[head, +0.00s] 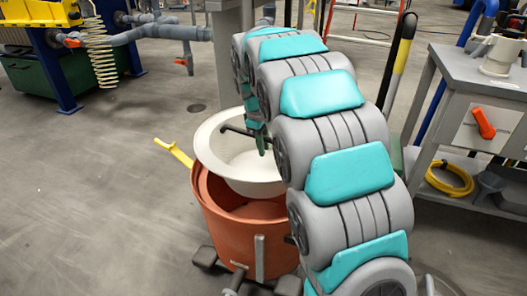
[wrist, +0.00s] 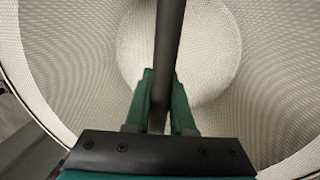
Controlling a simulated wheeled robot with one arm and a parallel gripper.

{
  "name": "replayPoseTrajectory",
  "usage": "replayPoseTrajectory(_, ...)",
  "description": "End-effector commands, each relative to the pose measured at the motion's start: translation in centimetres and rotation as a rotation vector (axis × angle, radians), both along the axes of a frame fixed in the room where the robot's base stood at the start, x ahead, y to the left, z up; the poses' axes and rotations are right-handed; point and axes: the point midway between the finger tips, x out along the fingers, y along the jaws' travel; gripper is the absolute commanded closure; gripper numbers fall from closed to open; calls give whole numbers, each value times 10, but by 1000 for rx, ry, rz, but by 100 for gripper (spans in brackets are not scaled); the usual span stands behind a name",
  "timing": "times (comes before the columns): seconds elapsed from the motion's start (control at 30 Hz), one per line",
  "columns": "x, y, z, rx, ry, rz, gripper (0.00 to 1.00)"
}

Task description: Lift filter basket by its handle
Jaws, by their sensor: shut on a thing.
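The filter basket (head: 232,180) is a pale, off-white mesh bowl with a wide rim. In the head view it sits tilted, above the opening of an orange-brown drum (head: 240,237). Its dark bar handle (head: 238,131) crosses the top. My gripper (head: 262,140) is over the basket, partly hidden by my arm. In the wrist view my gripper (wrist: 160,100) has its green fingers on both sides of the dark handle (wrist: 170,40), shut on it. The mesh inside of the basket (wrist: 70,60) fills the view behind and looks empty.
A yellow lever (head: 174,152) sticks out at the drum's left. A grey bench (head: 480,75) with an orange-handled part and a yellow hose coil (head: 450,178) stands at right. A yellow and black post (head: 400,60) is behind my arm. The floor at left is clear.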

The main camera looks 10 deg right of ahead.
Motion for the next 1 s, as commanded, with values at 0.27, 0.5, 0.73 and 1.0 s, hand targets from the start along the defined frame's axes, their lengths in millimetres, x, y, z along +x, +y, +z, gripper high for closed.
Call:
replayPoseTrajectory(0.27, 0, 0, 33, 1, -2, 0, 100)
replayPoseTrajectory(0.5, 1, 0, 59, 0, -3, 0, 100)
replayPoseTrajectory(0.73, 1, 1, 84, 0, -4, 1, 100)
replayPoseTrajectory(1.0, 0, 0, 112, 0, 0, 1, 100)
